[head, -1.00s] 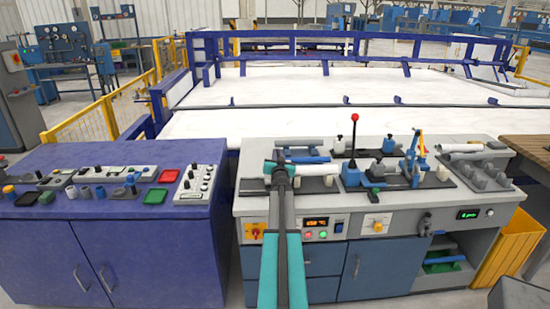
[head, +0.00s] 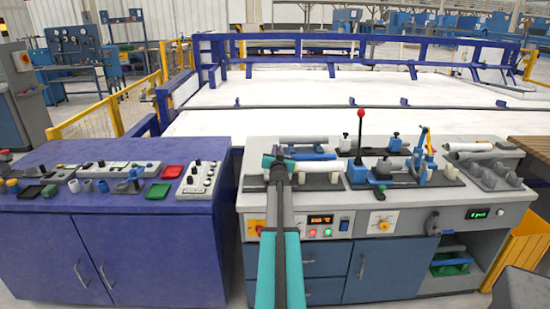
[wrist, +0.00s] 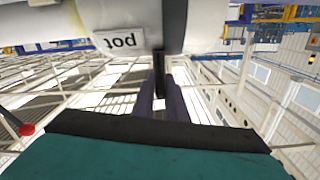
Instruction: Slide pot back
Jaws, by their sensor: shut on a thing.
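The pot (wrist: 115,18) is a pale rounded body across the top of the wrist view. It bears an upside-down label reading "pot" and has a dark band at its middle. My gripper (wrist: 160,82) is shut at this dark part. In the head view my gripper (head: 278,163) is over the left end of the grey workbench, beside a white pipe (head: 316,166). My arm and gripper hide what lies directly beneath, and I cannot tell the pot apart there.
A grey pipe (head: 303,140) lies behind the white one. A red-knobbed lever (head: 361,114) and a blue clamp (head: 427,140) stand to the right. A purple cabinet (head: 110,200) with controls is at the left, across a narrow gap.

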